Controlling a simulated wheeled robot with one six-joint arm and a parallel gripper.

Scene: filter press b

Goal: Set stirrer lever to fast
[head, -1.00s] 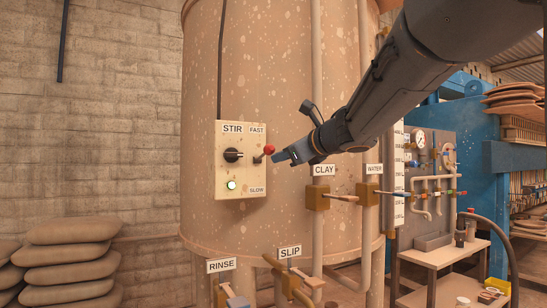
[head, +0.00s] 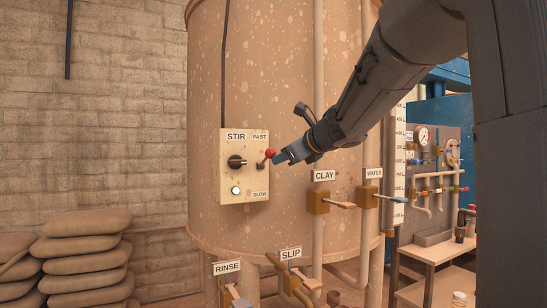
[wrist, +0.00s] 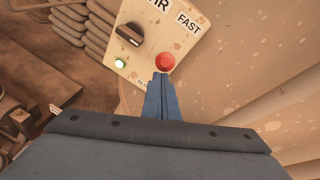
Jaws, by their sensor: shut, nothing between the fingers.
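The cream STIR panel (head: 244,184) is fixed to the front of the big speckled tank. Its stirrer lever has a red knob (head: 270,153), which sticks out at mid-height between the FAST label (head: 260,137) above and the SLOW label (head: 260,194) below. A black rotary knob (head: 236,162) and a lit green lamp (head: 236,190) are on the panel's left side. My gripper (head: 279,158) is shut and empty, its tips right at the red knob from the right. In the wrist view the red knob (wrist: 165,62) is just beyond the closed fingertips (wrist: 160,78); whether they touch is unclear.
CLAY (head: 324,175) and WATER (head: 374,173) valves stand right of the panel, below my arm. RINSE (head: 227,267) and SLIP (head: 291,253) valves are lower down. Stacked sacks (head: 88,251) lie at left.

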